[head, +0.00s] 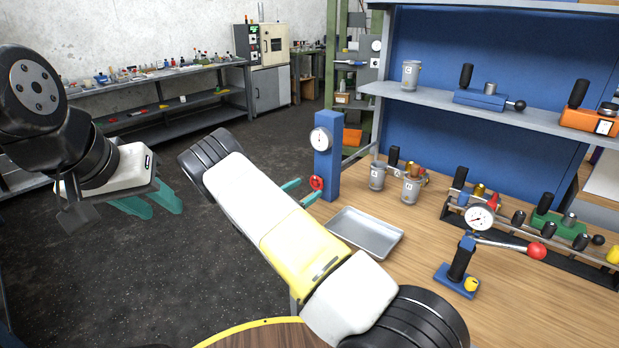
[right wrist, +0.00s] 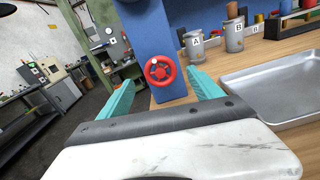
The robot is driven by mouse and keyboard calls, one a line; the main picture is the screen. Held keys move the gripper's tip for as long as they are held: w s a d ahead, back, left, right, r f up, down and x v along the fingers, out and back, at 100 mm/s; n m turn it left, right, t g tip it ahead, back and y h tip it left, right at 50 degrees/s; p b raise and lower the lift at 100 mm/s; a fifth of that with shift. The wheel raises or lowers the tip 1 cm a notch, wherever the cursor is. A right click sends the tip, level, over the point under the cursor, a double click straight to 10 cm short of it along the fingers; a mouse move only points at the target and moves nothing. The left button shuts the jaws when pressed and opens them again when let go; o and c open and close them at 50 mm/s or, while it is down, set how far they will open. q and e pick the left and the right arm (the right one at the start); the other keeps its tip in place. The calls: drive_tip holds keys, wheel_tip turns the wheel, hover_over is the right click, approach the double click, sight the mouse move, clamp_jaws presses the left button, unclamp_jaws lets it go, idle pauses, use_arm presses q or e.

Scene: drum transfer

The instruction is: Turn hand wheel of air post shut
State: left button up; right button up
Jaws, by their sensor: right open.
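The air post (head: 327,158) is a blue upright column with a round dial gauge (head: 321,140) on its front, standing at the left edge of the wooden bench. Its red hand wheel (head: 317,183) sits low on the post and shows large in the right wrist view (right wrist: 160,70). My right gripper (head: 301,190) is open, its teal fingers either side of the wheel in the right wrist view (right wrist: 163,92), with no clear contact. My right forearm hides part of the bench edge. My left gripper (head: 150,205) hangs at the left over the floor, its teal fingers apart and empty.
A metal tray (head: 365,234) lies on the bench right of the post. Metal cups (head: 377,176) stand behind it. A gauge stand with a red-knobbed lever (head: 461,262) is further right. A shelf (head: 440,100) overhangs the back. The floor at left is clear.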

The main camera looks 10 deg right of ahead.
sight(315, 184)
drive_tip(key=x, duration=0.6)
drive_tip(key=shift+w+d, duration=0.1)
drive_tip(key=shift+c, duration=0.4)
drive_tip(key=c, duration=1.3)
drive_tip(key=shift+m, duration=0.8)
drive_tip(key=o, duration=1.4)
